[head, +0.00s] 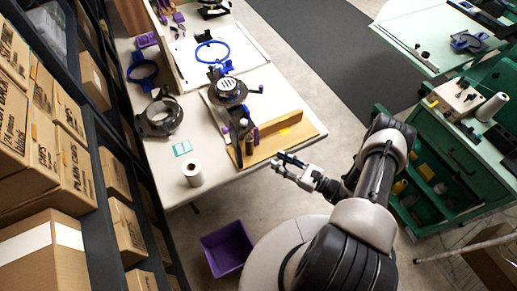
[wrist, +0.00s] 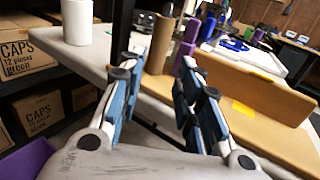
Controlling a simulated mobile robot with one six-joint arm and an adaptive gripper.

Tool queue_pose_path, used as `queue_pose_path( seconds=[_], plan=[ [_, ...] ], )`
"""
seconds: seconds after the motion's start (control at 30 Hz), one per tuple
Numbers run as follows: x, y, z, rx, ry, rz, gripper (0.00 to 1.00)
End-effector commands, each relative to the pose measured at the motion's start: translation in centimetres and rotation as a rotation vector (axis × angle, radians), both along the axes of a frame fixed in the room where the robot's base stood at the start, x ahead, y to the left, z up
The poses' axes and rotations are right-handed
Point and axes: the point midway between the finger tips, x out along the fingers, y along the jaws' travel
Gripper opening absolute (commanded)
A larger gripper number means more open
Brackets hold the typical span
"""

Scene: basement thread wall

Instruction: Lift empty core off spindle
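A wooden board stand (head: 275,150) with an upright back piece sits at the front right corner of the pale table. A brown tube (wrist: 160,45), which looks like the empty core, stands upright at the stand in the wrist view. A slim brown upright (head: 249,146) shows there in the head view. I cannot make out the spindle inside it. A purple cylinder (wrist: 188,32) stands just right of the tube. My gripper (head: 277,162) is off the board's front right edge, apart from the tube. In the wrist view its fingers (wrist: 157,85) are spread with nothing between them.
A white roll (head: 192,172) stands on the table's front left, with a teal card behind it. A dark round device (head: 230,92) stands behind the board. A purple bin (head: 227,248) is on the floor. Boxed shelves (head: 45,130) line the left; a green cart (head: 440,170) stands right.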

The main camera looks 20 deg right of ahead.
Motion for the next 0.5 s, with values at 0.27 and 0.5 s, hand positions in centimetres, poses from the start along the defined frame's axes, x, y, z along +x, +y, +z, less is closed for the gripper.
queue_pose_path(
  seconds=[0.27,0.5],
  plan=[
    [4.2,3.9,-0.1,-0.002,-0.002,0.007,0.32],
    [7.3,6.5,0.0,-0.001,-0.002,0.005,0.32]
  ],
)
